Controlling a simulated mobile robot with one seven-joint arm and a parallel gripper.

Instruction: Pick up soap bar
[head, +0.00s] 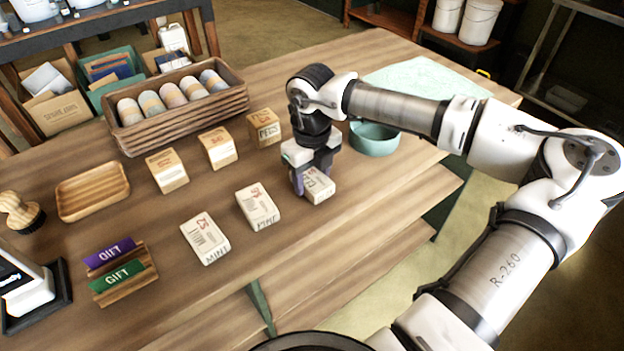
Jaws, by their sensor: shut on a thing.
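Three white wrapped soap bars lie in a slanting row near the table's front edge. The left soap bar (205,239), with MINT on its side, and the middle soap bar (258,206), with a PINE-like label, lie flat and apart. The right soap bar (319,186) is under my gripper (312,184). My gripper points down and is shut on this bar, its fingers hiding part of it. The bar is at or very near the wooden table top (367,205); I cannot tell whether it touches.
Several small boxes stand behind the bars, including a PEGS box (264,128). A teal bowl (374,138) is right of my gripper. A wooden crate (185,125) of rolled items, an empty wooden tray (93,191), a brush (20,213) and a GIFT card holder (124,276) stand left.

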